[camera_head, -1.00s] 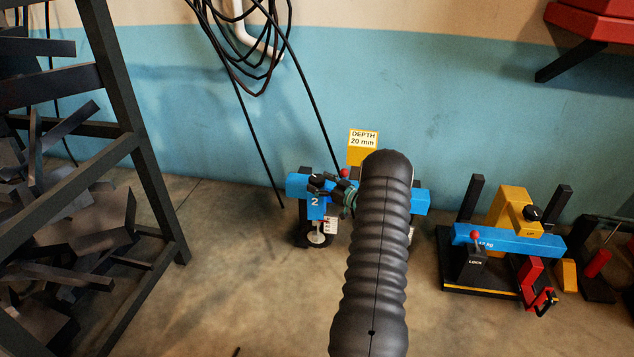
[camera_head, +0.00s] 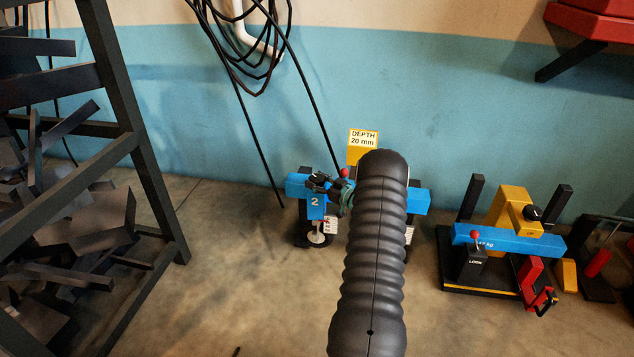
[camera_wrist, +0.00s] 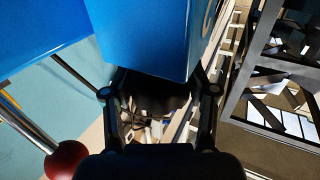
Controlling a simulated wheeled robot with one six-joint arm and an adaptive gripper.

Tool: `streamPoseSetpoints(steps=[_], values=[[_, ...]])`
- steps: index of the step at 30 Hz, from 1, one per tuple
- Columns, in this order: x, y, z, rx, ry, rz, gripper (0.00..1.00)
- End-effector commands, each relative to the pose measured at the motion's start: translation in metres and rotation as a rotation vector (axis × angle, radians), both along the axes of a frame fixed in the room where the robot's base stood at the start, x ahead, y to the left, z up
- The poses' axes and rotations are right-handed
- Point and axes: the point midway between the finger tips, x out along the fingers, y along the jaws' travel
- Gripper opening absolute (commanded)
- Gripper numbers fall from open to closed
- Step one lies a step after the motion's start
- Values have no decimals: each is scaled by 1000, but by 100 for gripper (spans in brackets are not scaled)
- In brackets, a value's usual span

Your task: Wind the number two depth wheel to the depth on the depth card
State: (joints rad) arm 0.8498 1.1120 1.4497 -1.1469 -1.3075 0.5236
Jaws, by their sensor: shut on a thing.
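The yellow depth card (camera_head: 363,138) reads "DEPTH 20 mm" and stands behind the blue machine. The blue block marked 2 (camera_head: 314,207) is at the machine's left end, with a small black and white wheel (camera_head: 317,239) below it and a white scale plate (camera_head: 330,225) beside it. My gripper (camera_head: 321,182) is at the top of this block. In the wrist view my gripper (camera_wrist: 158,108) is shut on a dark knob (camera_wrist: 155,90), its two fingers on either side, close by the blue block (camera_wrist: 150,40). The scale's reading is too small to tell.
A red-balled lever (camera_head: 345,173) stands close to my gripper; its ball also shows in the wrist view (camera_wrist: 66,160). My arm hides the machine's middle. A dark rack (camera_head: 120,100) stands left, another blue and yellow machine (camera_head: 510,238) right. Black cables (camera_head: 245,50) hang behind.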

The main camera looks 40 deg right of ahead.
Motion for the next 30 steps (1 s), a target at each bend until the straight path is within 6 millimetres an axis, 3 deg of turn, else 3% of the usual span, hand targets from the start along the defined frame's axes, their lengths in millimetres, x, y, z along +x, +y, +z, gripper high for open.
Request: streamPoseSetpoints(steps=[8,30], values=[[1,1,-1,0,0,-140,23],[2,3,-2,-2,-1,-792,23]])
